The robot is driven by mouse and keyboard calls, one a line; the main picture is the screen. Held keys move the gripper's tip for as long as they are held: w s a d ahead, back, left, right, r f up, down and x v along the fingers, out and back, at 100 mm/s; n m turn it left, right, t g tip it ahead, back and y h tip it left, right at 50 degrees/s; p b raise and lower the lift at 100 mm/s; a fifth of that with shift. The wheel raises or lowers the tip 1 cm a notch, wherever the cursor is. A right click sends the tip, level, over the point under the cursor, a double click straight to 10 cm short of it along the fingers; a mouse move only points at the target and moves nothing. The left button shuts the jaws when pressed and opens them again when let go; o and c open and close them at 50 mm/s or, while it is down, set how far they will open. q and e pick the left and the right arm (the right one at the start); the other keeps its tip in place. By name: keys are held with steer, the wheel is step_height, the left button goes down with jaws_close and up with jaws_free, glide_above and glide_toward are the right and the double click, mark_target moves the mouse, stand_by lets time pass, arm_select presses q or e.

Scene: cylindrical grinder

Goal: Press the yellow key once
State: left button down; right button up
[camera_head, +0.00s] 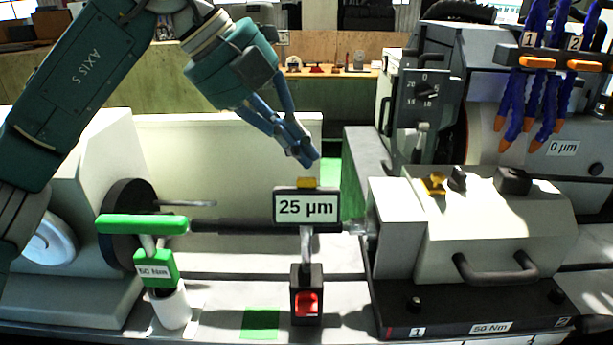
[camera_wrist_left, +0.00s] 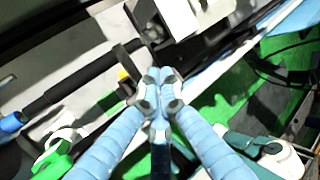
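The yellow key (camera_head: 307,183) is a small block on top of the gauge display (camera_head: 306,207), which reads 25 µm. My left gripper (camera_head: 308,158) is just above the key, with its blue fingers pointing down and to the right. Its fingertips are drawn together and hold nothing. A small gap shows between the fingertips and the key in the head view. In the left wrist view the fingertips (camera_wrist_left: 160,88) meet near the middle, and a bit of yellow (camera_wrist_left: 122,74) shows to their left. My right gripper is in neither view.
A dark shaft (camera_head: 245,226) runs behind the gauge, with a green-handled tool (camera_head: 142,224) at its left. A red switch (camera_head: 307,304) is below the gauge. The white machine housing (camera_head: 490,225), with another yellow knob (camera_head: 434,184), stands to the right. Blue hoses (camera_head: 535,85) hang at upper right.

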arm_select(q)
steer(key=shift+f, duration=0.1)
steer(key=shift+s+f+b, duration=0.15)
steer(key=shift+f+b, duration=0.15)
steer(key=shift+b, duration=0.1)
steer(key=shift+s+f+b, duration=0.2)
steer(key=shift+f+b, duration=0.2)
stand_by(0.7)
stand_by(0.3)
steer(key=shift+w+r+p, duration=0.35)
steer(key=shift+r+p, duration=0.45)
steer(key=shift+p, duration=0.1)
steer(key=shift+r, duration=0.1)
steer(key=r+p, duration=0.1)
steer(key=w+r+p, duration=0.1)
steer(key=r+p, duration=0.2)
steer(key=p, duration=0.1)
steer(key=shift+w+r, duration=0.2)
steer(key=shift+w, duration=0.2)
